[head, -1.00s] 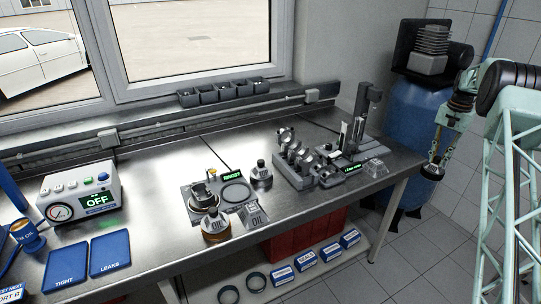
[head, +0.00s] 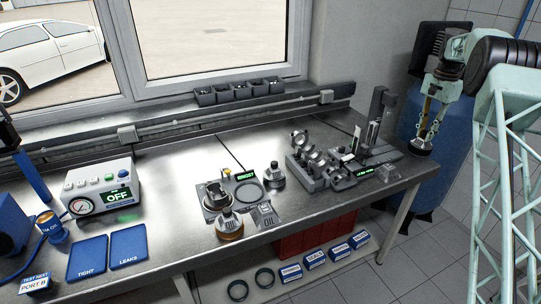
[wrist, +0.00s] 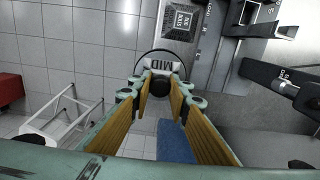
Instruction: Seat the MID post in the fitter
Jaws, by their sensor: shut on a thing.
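My gripper (head: 427,128) hangs just beyond the bench's right end in the head view. It is shut on a post with a dark round end, pointing down. In the wrist view a grey-white piece lettered MID (wrist: 160,67) sits at the tips of my gripper (wrist: 158,88), with a thin black ring around it. Much of the held post is hidden by the fingers. On the bench's right part stands a dark fixture with a green display (head: 364,172); further left is a plate station with another green display (head: 245,176). I cannot tell which is the fitter.
A rack (head: 311,160) of metal parts stands left of the right fixture. A tall dark column (head: 379,107) rises behind that fixture. A blue barrel (head: 408,115) stands behind my gripper. Bare bench (head: 185,172) lies left of the plate station.

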